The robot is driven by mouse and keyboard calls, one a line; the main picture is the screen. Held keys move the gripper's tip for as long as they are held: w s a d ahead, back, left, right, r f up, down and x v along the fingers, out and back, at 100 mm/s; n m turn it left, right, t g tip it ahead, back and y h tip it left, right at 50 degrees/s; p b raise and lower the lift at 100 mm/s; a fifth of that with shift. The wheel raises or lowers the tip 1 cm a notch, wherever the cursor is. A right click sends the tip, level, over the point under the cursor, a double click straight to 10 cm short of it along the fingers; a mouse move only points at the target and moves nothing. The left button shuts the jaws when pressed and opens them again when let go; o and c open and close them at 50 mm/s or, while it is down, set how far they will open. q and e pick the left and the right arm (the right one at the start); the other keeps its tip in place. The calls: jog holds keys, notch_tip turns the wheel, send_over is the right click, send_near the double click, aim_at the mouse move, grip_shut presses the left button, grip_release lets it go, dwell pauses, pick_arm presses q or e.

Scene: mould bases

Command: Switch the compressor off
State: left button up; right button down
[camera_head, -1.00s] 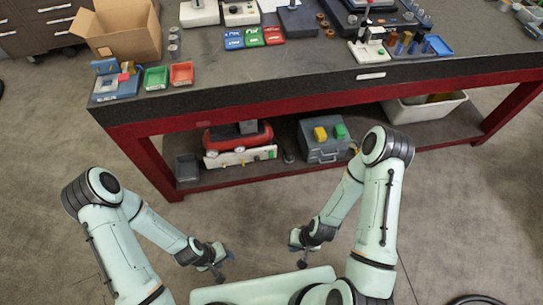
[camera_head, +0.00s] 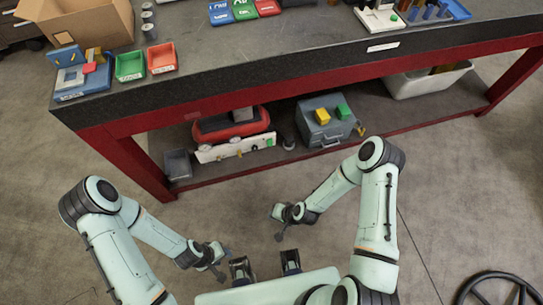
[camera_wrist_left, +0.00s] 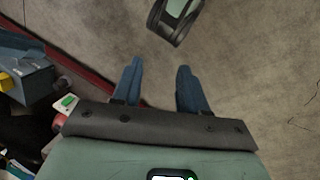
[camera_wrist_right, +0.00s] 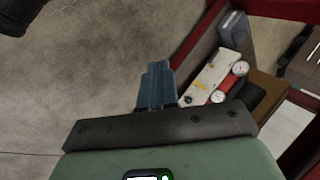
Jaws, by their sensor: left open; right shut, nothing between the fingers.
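The compressor is a red tank (camera_head: 232,126) with a pale front panel (camera_head: 236,147), on the lower shelf under the bench. Small knobs and a green spot show on the panel, but their settings are too small to read. The right wrist view shows the panel (camera_wrist_right: 212,76) with a yellow part (camera_wrist_right: 199,85) and round gauges (camera_wrist_right: 240,68). My left gripper (camera_head: 220,263) is open and empty over the floor, in front of the bench; its fingers show apart in the left wrist view (camera_wrist_left: 160,82). My right gripper (camera_head: 280,225) is shut and empty, apart from the compressor.
A grey box (camera_head: 326,130) with yellow and green blocks on top stands right of the compressor. A small dark bin (camera_head: 178,165) stands at its left, a white tub (camera_head: 428,82) farther right. The red bench frame (camera_head: 300,88) overhangs the shelf.

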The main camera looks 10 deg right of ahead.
jog(key=w+f+m+t+b, duration=0.55)
jog(key=w+f+b, duration=0.65)
jog(key=w, duration=0.5)
pick_arm(q)
jog(key=w+a+f+b, duration=0.1)
jog(key=f+b, duration=0.1)
jog(key=f, duration=0.5)
jog(key=w+a+f+y+b, duration=0.1)
jog(key=w+a+f+b, duration=0.1)
jog(key=f, duration=0.6)
jog(key=w+a+f+t+b, duration=0.1)
jog(key=f+b, duration=0.2)
jog(key=f, duration=0.5)
jog(key=shift+w+a+n, duration=0.2)
jog(key=shift+n, duration=0.2)
pick_arm(e)
jog(key=w+d+f+m+t+h, duration=0.4)
jog(key=w+d+f, duration=0.4)
jog(key=w, duration=0.3)
jog(key=shift+w+d+f+m, duration=0.2)
jog(key=shift+w+f+m, duration=0.1)
jog(key=shift+f+m, duration=0.4)
